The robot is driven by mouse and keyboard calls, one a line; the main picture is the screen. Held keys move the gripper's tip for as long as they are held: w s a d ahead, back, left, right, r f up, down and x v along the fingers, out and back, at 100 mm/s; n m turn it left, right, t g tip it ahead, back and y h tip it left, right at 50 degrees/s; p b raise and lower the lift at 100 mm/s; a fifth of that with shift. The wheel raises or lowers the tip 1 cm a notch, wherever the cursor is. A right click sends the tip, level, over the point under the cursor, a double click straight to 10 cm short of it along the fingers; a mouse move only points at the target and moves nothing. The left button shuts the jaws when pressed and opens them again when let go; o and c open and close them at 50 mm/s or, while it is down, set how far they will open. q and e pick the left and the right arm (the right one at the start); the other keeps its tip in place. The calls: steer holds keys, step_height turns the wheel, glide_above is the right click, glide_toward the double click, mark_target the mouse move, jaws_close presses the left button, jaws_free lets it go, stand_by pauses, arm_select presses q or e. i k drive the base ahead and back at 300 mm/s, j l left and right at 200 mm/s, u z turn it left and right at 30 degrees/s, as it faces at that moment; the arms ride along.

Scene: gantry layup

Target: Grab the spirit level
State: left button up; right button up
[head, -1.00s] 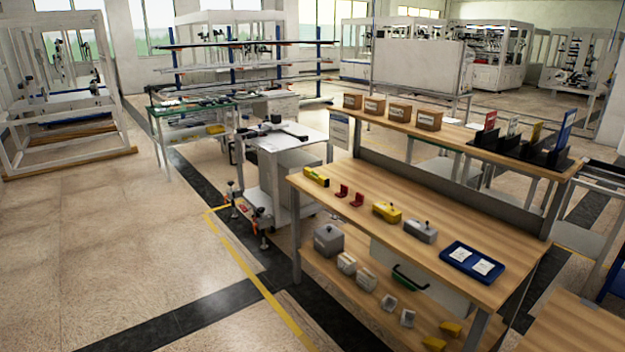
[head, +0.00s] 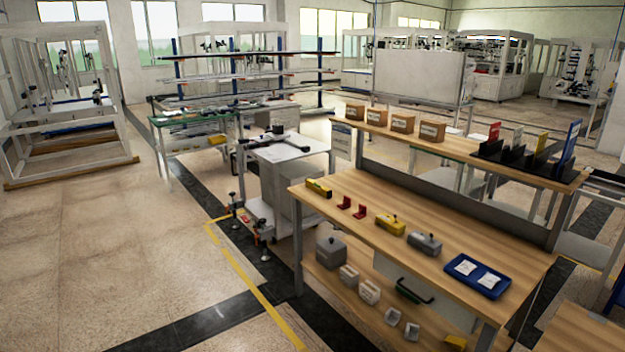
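A short yellow and black bar, which looks like the spirit level (head: 318,188), lies on the left end of the wooden workbench top (head: 440,275). It is small in the head view, so its vials cannot be made out. Two small red angle pieces (head: 345,203) (head: 360,212) lie just to its right on the bench. Neither of my grippers shows in the head view.
Along the bench are a yellow block (head: 390,225), a grey block (head: 425,244) and a blue tray (head: 455,270). A raised shelf (head: 465,148) at the back carries cardboard boxes. A wheeled white-topped cart (head: 288,149) stands left of the bench. The floor (head: 130,230) at left is open.

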mark_target(326, 193)
steer(key=i+j+u, duration=0.25)
steer(key=i, duration=0.5)
steer(key=i+u, duration=0.3)
steer(key=i, duration=0.45)
steer(key=i+z, duration=0.15)
steer(key=i, duration=0.3)
steer(key=i+j+z, duration=0.2)
steer(key=i, duration=0.25)
steer(key=i+j+z, duration=0.15)
steer(key=i, duration=0.3)
steer(key=i+j+z, duration=0.2)
steer(key=i, duration=0.25)
